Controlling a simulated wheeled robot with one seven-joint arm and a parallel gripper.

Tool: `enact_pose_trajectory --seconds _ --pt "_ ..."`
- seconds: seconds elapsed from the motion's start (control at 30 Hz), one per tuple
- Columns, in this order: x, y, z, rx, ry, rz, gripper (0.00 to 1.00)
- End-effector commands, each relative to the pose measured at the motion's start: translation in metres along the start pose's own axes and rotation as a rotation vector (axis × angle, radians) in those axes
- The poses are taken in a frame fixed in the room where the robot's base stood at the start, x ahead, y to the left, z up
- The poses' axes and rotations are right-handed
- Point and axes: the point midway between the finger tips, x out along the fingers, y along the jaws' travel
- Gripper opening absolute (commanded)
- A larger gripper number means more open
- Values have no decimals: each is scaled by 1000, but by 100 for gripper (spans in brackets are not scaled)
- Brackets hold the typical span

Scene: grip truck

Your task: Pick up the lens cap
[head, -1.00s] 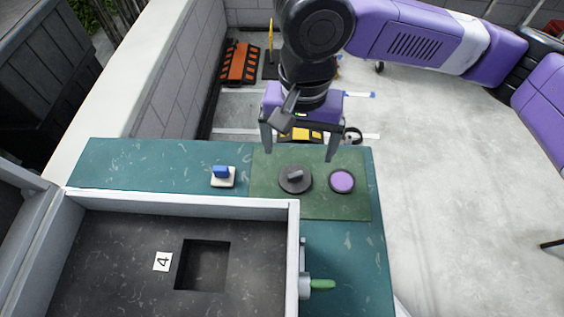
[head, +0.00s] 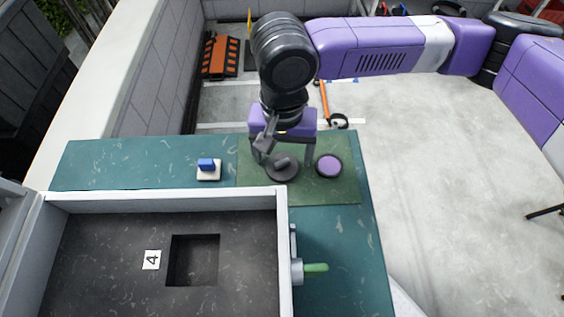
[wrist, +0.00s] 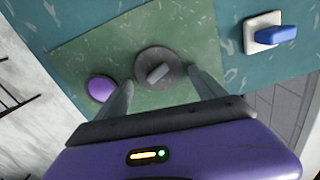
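A dark grey round disc with a raised grip bar, which looks like the lens cap (head: 284,170), lies on a green mat (head: 335,192). In the wrist view the dark disc (wrist: 160,68) shows between and just ahead of my fingertips. A purple disc with a dark rim (head: 329,166) lies to its right on the same mat. My gripper (head: 283,162) is open and points down over the dark disc, its fingers on either side of the grip bar. I cannot tell whether the fingers touch the disc.
A white block with a blue handle (head: 208,170) stands left of the mat on the teal bench (head: 120,165). A large grey-walled tray (head: 160,200) with a square recess and a "4" label fills the near left. A green-handled part (head: 315,267) sticks out from its right side.

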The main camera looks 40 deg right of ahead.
Motion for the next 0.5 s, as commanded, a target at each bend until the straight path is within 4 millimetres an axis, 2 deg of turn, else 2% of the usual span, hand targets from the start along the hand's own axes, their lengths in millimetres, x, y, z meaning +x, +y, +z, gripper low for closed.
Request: enact_pose_trajectory --seconds 0.03,0.23,0.5 --pt "0 0 0 0 0 0 67" --pt "0 0 0 0 0 0 28" --pt "-1 0 0 0 0 0 27"
